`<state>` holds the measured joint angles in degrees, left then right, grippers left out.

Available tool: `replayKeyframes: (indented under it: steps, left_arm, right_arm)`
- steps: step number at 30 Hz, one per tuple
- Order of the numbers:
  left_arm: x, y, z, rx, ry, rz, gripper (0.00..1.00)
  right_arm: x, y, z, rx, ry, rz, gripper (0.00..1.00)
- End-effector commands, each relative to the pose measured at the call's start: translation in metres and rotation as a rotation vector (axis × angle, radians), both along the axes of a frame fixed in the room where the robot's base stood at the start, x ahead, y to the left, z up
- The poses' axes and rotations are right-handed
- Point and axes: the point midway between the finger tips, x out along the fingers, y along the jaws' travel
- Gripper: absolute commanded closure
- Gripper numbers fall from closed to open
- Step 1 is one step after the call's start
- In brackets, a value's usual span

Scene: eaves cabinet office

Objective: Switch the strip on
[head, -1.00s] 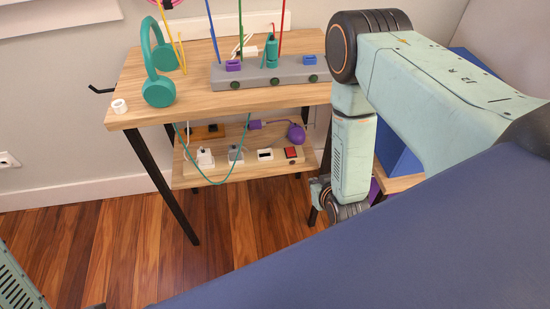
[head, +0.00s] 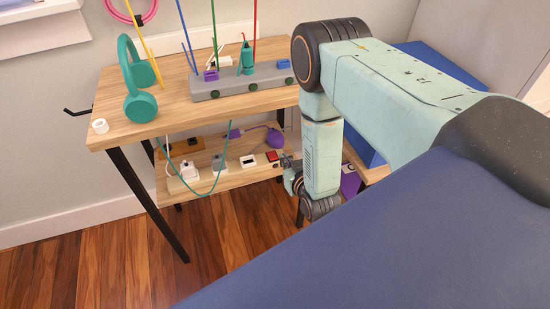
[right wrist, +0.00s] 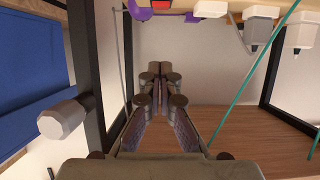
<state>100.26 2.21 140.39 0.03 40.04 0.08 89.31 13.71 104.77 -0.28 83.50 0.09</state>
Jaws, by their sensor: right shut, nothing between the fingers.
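The strip (head: 235,180) lies on the lower shelf of the wooden table in the head view. A white plug (head: 187,172), a grey plug (head: 219,163) and a white block (head: 249,162) sit along it. A red switch (head: 272,156) is at its right end; whether it is lit is unclear. My right gripper (head: 287,161) is just right of the red switch, at about shelf height, apparently apart from it. In the right wrist view its fingers (right wrist: 158,75) are shut and empty; the red switch (right wrist: 188,4) is cut by the top edge. My left gripper is not in view.
The tabletop (head: 165,118) above carries teal headphones (head: 138,80), a white ring (head: 100,126) and a grey block (head: 240,84) with coloured rods. A purple bulb (head: 275,138) lies behind the strip. A teal cord (head: 190,190) hangs in front. Blue boxes stand right.

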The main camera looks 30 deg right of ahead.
Motion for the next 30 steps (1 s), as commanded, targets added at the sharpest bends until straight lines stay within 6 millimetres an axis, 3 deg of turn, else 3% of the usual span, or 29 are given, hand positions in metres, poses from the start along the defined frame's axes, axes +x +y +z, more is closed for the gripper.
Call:
replayKeyframes:
  steps: [8,22,24,30]
  left_arm:
    - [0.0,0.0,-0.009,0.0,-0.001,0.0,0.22]
    - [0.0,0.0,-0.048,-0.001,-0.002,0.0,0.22]
    - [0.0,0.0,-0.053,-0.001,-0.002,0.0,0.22]
    - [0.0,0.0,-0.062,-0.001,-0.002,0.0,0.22]
  right_arm:
    - [0.015,-0.003,-0.008,0.0,-0.003,-0.001,1.0]
    - [0.093,-0.019,-0.042,-0.001,-0.003,-0.001,1.0]
    - [0.087,-0.017,-0.056,0.0,0.004,0.0,1.0]
    - [0.084,-0.017,-0.074,0.0,0.003,-0.001,1.0]
